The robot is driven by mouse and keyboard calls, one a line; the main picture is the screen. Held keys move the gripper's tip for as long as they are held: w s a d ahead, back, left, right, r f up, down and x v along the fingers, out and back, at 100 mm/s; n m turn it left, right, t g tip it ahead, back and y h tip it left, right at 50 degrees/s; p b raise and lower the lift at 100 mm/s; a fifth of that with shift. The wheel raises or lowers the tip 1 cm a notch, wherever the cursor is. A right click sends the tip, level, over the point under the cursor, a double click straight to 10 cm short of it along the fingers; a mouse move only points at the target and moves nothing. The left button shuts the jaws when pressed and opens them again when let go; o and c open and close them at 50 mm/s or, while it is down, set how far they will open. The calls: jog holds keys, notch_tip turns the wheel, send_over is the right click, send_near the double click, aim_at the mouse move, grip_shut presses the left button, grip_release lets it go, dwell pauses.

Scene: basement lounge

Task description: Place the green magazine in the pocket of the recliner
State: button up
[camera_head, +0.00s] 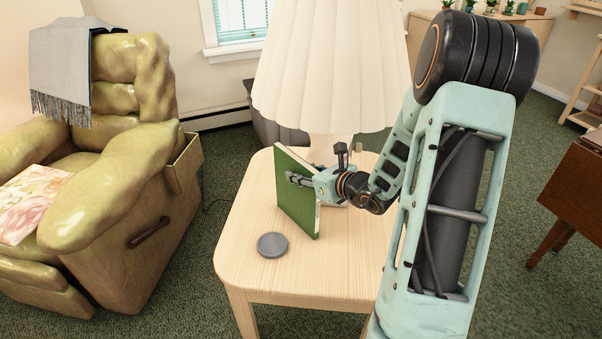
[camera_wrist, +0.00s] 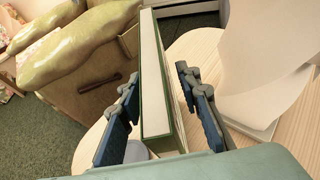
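The green magazine (camera_head: 295,205) stands upright on the light wood table, thick like a book, with pale page edges. In the wrist view the magazine (camera_wrist: 152,85) lies between my two fingers. My gripper (camera_head: 303,181) is open around it, one finger across its green face and the other hidden behind it. In the wrist view my gripper (camera_wrist: 158,80) shows a gap at the right finger; whether the left finger touches is unclear. The olive recliner (camera_head: 130,215) is at the left. Its side pocket (camera_head: 188,160) faces the table; the pocket (camera_wrist: 130,40) also shows in the wrist view.
A large white lamp (camera_head: 330,70) stands on the table (camera_head: 250,220) close behind the magazine. A grey coaster (camera_head: 272,245) lies in front of it. A grey throw (camera_head: 72,65) hangs over the recliner's back. Green carpet (camera_head: 190,260) separates recliner and table.

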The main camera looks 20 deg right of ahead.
aim_at(296, 162)
jog(key=p+v, duration=0.2)
jog(key=v, duration=0.8)
jog(key=shift+s+r, duration=0.2)
jog(key=shift+r, duration=0.1)
jog(key=shift+o, duration=0.5)
jog(key=shift+s+d+r+p, duration=0.15)
jog(key=shift+s+d+p, duration=0.15)
jog(key=shift+s, duration=0.3)
notch_tip(296, 162, down, 4)
jog(key=n+t+y, duration=0.2)
jog(key=y, duration=0.1)
jog(key=shift+w+a+r+m+t+h+b, duration=0.3)
jog(key=shift+w+a, duration=0.4)
jog(key=shift+w, duration=1.4)
jog(key=shift+w+a+r+m+t+h+b, duration=0.1)
jog(key=shift+w+a+r+m+t+h, duration=0.35)
jog(key=shift+w, duration=1.6)
jog(key=shift+w+a+r+m+t+h+b, duration=0.2)
jog(key=shift+w+a+t, duration=0.5)
jog(key=shift+w, duration=1.4)
jog(key=shift+a+g, duration=0.2)
jog(key=shift+g, duration=0.05)
jog(key=shift+c, duration=0.7)
